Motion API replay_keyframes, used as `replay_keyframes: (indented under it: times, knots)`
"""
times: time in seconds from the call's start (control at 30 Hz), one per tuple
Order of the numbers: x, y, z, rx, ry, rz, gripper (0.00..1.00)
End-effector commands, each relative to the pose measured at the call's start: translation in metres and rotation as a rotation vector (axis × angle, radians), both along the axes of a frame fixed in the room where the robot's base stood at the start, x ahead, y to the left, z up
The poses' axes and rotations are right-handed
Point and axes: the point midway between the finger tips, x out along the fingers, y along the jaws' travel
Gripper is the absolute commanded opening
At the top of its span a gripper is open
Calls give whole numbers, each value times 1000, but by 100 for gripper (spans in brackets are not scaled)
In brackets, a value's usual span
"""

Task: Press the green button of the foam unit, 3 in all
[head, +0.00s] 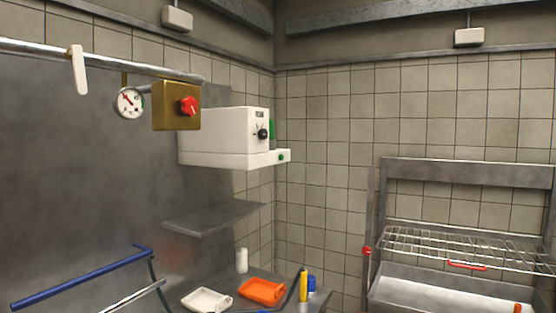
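The foam unit, which I take to be the white box (218,135) on the left wall near the corner, shows in the head view. A black knob (263,133) sits on its right face. The green button (281,157) is a small round spot on a white block that juts out at the unit's lower right. My gripper is not in view.
A metal shelf (212,216) lies below the unit. A brass box with a red knob (189,106) and a dial gauge (129,102) hang left of it. An orange tray (262,291) and white tray (206,300) lie below. A wire rack (470,248) stands right.

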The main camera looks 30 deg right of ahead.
Motion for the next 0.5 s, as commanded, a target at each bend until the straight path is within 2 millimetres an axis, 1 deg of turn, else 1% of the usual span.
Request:
replay_keyframes:
  times: [0.03,0.07,0.4,0.5]
  knots:
    - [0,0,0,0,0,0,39]
    - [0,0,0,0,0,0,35]
    - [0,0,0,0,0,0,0]
    - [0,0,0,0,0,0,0]
